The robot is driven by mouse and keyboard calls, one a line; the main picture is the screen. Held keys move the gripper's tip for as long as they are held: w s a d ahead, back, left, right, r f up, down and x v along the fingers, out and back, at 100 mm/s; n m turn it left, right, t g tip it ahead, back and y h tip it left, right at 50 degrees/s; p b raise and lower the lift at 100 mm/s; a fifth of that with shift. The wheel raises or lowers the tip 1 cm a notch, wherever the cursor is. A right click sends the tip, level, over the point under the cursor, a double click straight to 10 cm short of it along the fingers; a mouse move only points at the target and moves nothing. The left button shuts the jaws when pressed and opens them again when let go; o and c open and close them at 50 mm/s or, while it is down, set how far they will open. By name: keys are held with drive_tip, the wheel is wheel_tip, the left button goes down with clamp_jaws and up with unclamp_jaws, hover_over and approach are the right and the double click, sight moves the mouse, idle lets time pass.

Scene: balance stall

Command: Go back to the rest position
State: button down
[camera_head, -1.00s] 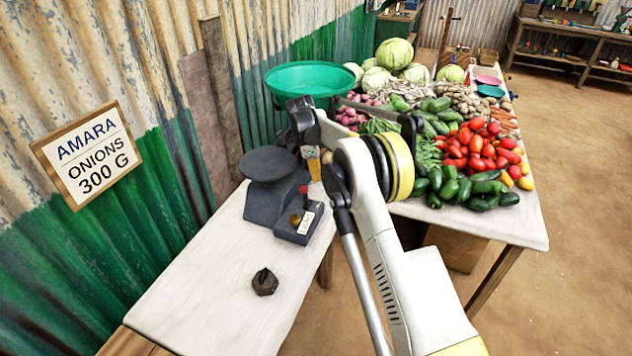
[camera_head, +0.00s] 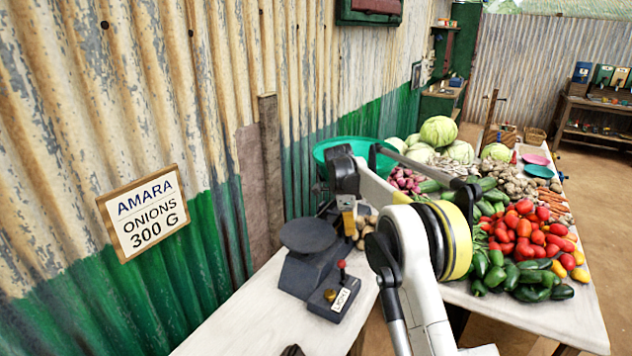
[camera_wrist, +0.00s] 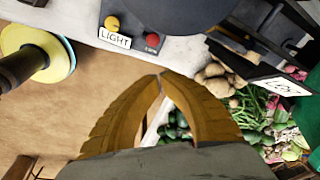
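The dark balance (camera_head: 305,272) stands on the white table, its round plate (camera_head: 308,235) bare. A small box (camera_head: 333,298) with a red knob, a yellow knob and a white label is at its front; in the wrist view the label (camera_wrist: 115,38) reads LIGHT. The green pan (camera_head: 325,150) is behind, partly hidden by my arm. My gripper (camera_head: 349,230) hangs just right of the plate in the head view. In the wrist view my gripper's orange fingers (camera_wrist: 160,76) meet at the tips, with nothing between them.
A sign (camera_head: 146,214) on the corrugated wall reads AMARA ONIONS 300 G. A dark weight (camera_head: 293,350) is cut off at the bottom edge. Tomatoes (camera_head: 525,230), peppers and cabbages (camera_head: 438,131) cover the right table. The white table's left front (camera_head: 240,330) is clear.

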drive_tip(key=s+d+r+n+t+y, duration=0.1)
drive_tip(key=s+r+n+t, duration=0.2)
drive_tip(key=s+r+n, duration=1.2)
drive_tip(key=s+f+n+t, duration=0.1)
drive_tip(key=s+f, duration=0.1)
drive_tip(key=s, duration=1.3)
drive_tip(key=s+f+n+t+y+b, duration=0.1)
drive_tip(key=s+f+n+t, duration=0.1)
drive_tip(key=s, duration=1.3)
drive_tip(key=shift+f+n, duration=0.3)
drive_tip(key=shift+f, duration=0.1)
